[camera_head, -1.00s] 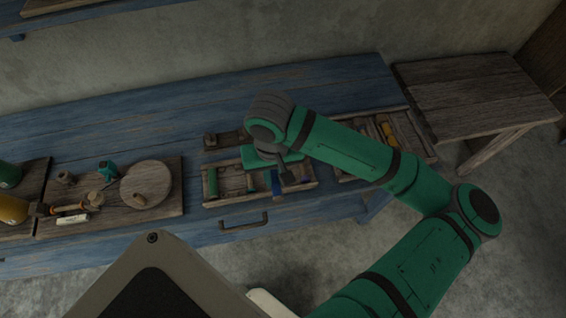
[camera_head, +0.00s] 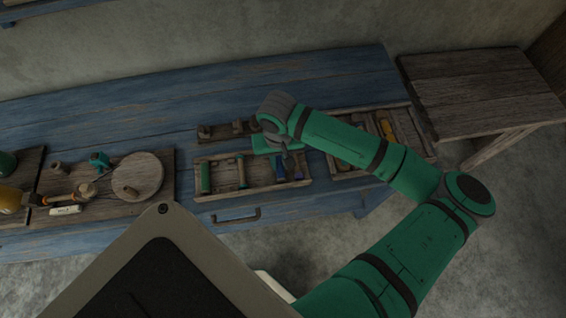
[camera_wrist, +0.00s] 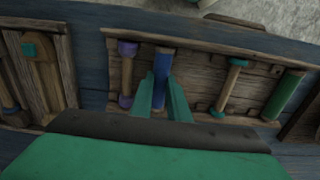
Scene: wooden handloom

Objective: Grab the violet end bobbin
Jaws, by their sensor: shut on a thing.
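The violet end bobbin (camera_wrist: 126,72), a brown spool with violet ends, lies in the wooden tray (camera_wrist: 205,44), near its left end in the wrist view. My gripper (camera_wrist: 160,92) has its two teal fingers shut on the blue bobbin (camera_wrist: 163,62), which is beside the violet one, not on the violet one. The violet bobbin is left of the fingers and apart from them. In the head view my gripper (camera_head: 286,158) is over the right part of the tray (camera_head: 225,195), and the arm hides part of it.
A spool with teal ends (camera_wrist: 232,82) and a green bobbin (camera_wrist: 287,94) lie farther right in the tray. Another wooden tray (camera_head: 345,172) is close on the right. A board with a round wooden disc (camera_head: 137,172) is on the left of the blue bench (camera_head: 200,108).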

